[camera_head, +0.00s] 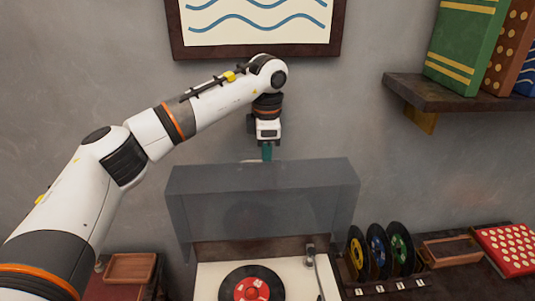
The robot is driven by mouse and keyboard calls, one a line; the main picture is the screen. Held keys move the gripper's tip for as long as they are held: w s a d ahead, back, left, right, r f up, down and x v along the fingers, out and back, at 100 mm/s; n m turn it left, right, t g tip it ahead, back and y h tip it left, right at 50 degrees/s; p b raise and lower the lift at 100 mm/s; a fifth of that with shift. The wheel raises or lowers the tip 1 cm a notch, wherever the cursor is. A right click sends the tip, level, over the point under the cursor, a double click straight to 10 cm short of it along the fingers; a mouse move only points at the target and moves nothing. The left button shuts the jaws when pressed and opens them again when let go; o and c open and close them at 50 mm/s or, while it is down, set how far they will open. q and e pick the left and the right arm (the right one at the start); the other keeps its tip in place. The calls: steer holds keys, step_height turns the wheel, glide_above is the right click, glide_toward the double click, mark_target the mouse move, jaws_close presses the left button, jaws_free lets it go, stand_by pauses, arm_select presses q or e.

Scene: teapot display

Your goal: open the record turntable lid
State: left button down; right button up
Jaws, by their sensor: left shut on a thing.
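The record turntable (212,283) is at the bottom centre, with a black record with a red label (252,286) on it. Its smoky see-through lid (300,200) stands raised above the deck, and the record and deck are uncovered at the front. My left arm reaches over from the left. My left gripper (266,154) points down at the middle of the lid's upper edge and is shut on the lid there. The lid partly hides the fingertips. My right gripper is not in view.
A rack of upright records (379,256) stands close to the right of the turntable, with a wooden tray (450,250) and a red dotted box (510,248) beyond. A shelf with books (462,97) is at the upper right. A framed wave picture (255,22) hangs above.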

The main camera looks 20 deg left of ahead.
arm_select(q)
steer(key=c, duration=1.5)
jaws_free()
steer(key=r, duration=0.4)
steer(key=r+b, duration=0.1)
steer(key=r, duration=0.3)
steer(key=r+b, duration=0.1)
steer(key=r, duration=0.3)
steer(key=shift+s+d, duration=0.15)
steer(key=shift+s, duration=0.2)
steer(key=shift+s+f, duration=0.1)
